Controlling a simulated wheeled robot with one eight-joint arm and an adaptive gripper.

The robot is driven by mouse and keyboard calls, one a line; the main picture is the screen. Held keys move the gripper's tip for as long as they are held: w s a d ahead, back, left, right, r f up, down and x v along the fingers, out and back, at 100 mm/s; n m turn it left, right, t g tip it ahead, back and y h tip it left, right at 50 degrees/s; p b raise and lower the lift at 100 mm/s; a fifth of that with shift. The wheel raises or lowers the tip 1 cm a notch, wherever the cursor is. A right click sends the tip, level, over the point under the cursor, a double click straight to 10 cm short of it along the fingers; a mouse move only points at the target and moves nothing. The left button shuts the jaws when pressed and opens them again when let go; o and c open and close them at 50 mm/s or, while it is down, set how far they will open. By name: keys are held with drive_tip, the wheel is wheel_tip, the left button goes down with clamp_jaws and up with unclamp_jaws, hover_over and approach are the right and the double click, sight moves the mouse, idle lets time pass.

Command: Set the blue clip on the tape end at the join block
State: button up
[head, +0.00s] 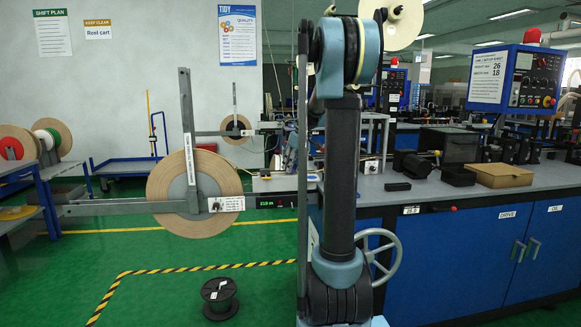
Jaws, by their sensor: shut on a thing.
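My arm (342,165) stands upright in the middle of the head view and covers what is behind it. My gripper is not visible, nor is anything it may hold. A large reel of tan tape (166,200) hangs on the payoff's grey frame left of my arm. Right of the reel is a small light-topped ledge (283,182), partly cut off by my arm. It may be the join block, but it is too small to tell. I cannot make out the blue clip or the tape end.
A green display (272,203) sits below the ledge. A bench (455,196) with a cardboard box (499,175) and black blocks stands on the right. Green floor on the left is mostly free.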

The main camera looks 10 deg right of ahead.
drive_tip(key=shift+f, duration=0.1)
drive_tip(key=o, duration=1)
drive_tip(key=v, duration=1.2)
drive_tip(key=shift+f, duration=0.1)
